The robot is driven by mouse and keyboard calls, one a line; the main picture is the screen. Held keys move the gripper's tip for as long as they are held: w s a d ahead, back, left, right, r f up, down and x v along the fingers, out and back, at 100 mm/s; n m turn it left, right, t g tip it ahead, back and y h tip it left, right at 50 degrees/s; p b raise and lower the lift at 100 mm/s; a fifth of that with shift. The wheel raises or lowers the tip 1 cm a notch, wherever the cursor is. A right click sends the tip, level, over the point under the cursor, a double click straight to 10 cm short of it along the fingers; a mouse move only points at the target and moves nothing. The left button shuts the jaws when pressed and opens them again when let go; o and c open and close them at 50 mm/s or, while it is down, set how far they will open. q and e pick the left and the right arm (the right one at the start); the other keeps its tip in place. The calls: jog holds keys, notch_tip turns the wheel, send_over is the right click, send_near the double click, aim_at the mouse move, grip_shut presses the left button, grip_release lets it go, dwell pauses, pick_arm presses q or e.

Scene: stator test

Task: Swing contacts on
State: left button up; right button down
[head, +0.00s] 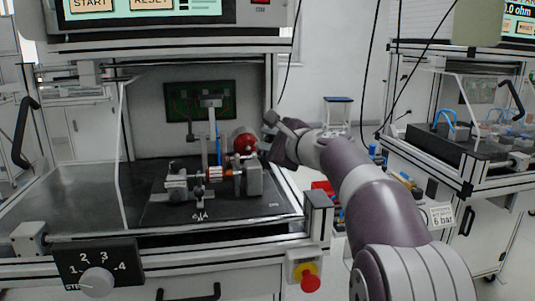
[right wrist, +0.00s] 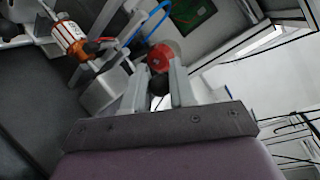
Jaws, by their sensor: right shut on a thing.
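The test fixture stands on a dark mat in the open bench cell. It holds a small stator (head: 213,173) with orange-copper windings, which also shows at the top left of the right wrist view (right wrist: 68,33). A red round part (head: 244,142) sits at the fixture's right end, and in the right wrist view (right wrist: 160,57) it is just beyond the fingers. My right gripper (right wrist: 158,92) is shut on a black knob (right wrist: 158,84), which lies between its fingers in front of the red part. In the head view the right gripper (head: 267,148) reaches in from the right and hides the knob. My left gripper is not in view.
A grey block (right wrist: 100,90) of the fixture is close left of the fingers, with a blue tube (right wrist: 147,20) above. A green circuit board (head: 200,101) is on the back wall. A numbered selector dial (head: 97,281) and a red stop button (head: 310,283) are at the front.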

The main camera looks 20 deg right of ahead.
jog(key=shift+d+r, duration=0.1)
jog(key=shift+r, duration=0.05)
jog(key=c, duration=1.3)
grip_release()
jog(key=o, duration=0.4)
jog(key=shift+c, duration=0.2)
jog(key=v, duration=1.2)
jog(key=shift+s, duration=0.35)
